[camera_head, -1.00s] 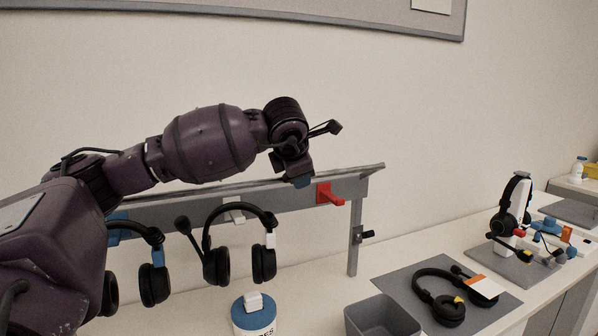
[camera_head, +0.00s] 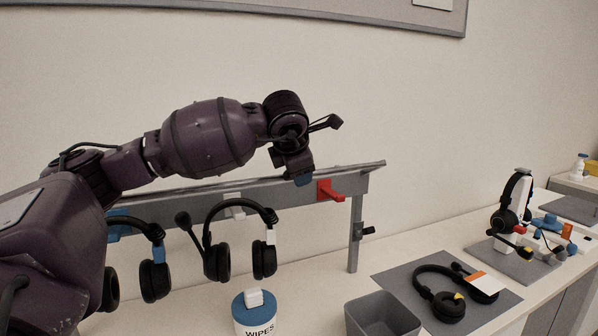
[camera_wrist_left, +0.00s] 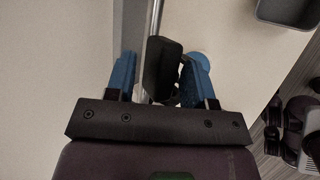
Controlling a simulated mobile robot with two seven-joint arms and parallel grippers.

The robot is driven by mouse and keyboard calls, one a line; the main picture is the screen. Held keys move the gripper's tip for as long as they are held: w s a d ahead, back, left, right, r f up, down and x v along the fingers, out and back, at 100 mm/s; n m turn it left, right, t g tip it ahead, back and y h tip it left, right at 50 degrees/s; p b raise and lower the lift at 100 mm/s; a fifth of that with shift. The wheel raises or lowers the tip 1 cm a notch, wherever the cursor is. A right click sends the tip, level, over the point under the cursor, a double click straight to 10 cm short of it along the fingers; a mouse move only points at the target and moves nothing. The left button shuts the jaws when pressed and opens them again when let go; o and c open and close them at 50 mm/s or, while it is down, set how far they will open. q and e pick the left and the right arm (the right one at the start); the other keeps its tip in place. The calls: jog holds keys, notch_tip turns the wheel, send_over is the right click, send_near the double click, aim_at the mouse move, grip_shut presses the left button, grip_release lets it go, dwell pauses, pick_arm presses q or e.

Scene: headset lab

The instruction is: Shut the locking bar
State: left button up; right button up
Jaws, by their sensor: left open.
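A long grey locking bar (camera_head: 374,167) runs along the top of the hanging rack (camera_head: 350,203); its right end sticks out past the post. My left gripper (camera_head: 302,180) is pointed down at the rack's top, just left of the red peg (camera_head: 330,191). In the left wrist view, my open left gripper (camera_wrist_left: 160,72) has its blue fingers on either side of a black block (camera_wrist_left: 162,68), beside a thin metal bar (camera_wrist_left: 153,18). I cannot tell whether the fingers touch the block. My right gripper is not in view.
Headsets (camera_head: 217,262) hang below the rack. A wipes tub (camera_head: 254,314) and a grey bin (camera_head: 382,316) stand in front. A black latch (camera_head: 364,232) is on the post. A headset (camera_head: 440,300) lies on a grey mat (camera_head: 395,281), and another hangs on a white stand (camera_head: 510,232).

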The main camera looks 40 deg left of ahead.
pick_arm(q)
jog(key=v, duration=1)
jog(key=shift+f, duration=0.15)
